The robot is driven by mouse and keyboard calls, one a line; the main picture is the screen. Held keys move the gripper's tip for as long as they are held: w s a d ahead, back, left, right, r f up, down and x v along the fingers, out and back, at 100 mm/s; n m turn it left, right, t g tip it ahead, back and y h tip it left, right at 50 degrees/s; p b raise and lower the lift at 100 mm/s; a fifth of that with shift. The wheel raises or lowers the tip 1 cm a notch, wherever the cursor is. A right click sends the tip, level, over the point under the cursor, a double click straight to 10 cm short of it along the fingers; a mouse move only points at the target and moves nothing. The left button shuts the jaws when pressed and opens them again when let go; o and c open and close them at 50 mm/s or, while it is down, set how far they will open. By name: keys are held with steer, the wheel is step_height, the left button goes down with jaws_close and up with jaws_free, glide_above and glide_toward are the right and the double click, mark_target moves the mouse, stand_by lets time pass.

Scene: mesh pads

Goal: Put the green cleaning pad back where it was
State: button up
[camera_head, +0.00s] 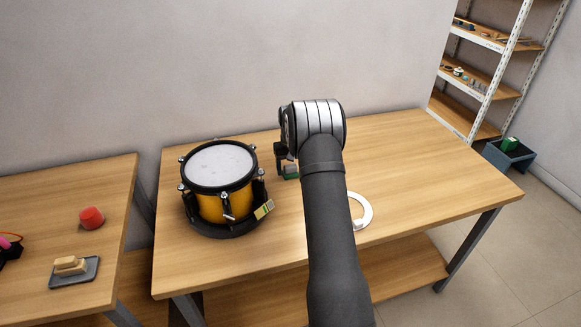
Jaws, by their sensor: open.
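A small green block-like pad (291,173) lies on the middle table (430,160), just right of the drum; it is partly hidden by my arm. My gripper (283,165) is open and points down right at this pad, above or beside it. I cannot tell whether the fingers touch it or stand around it. My wrist and forearm cover the table to the right of it.
A yellow drum (212,205) with a white head stands left of my gripper. A small yellow-and-green piece (264,209) leans at its base. A white ring (360,211) lies right of my arm. A grey bin (495,155) holds a green item. The table's right side is clear.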

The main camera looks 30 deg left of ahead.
step_height(320, 180, up, 12)
steer(key=shift+r, duration=0.2)
steer(key=shift+f, duration=0.15)
stand_by(0.4)
steer(key=shift+f, duration=4.1)
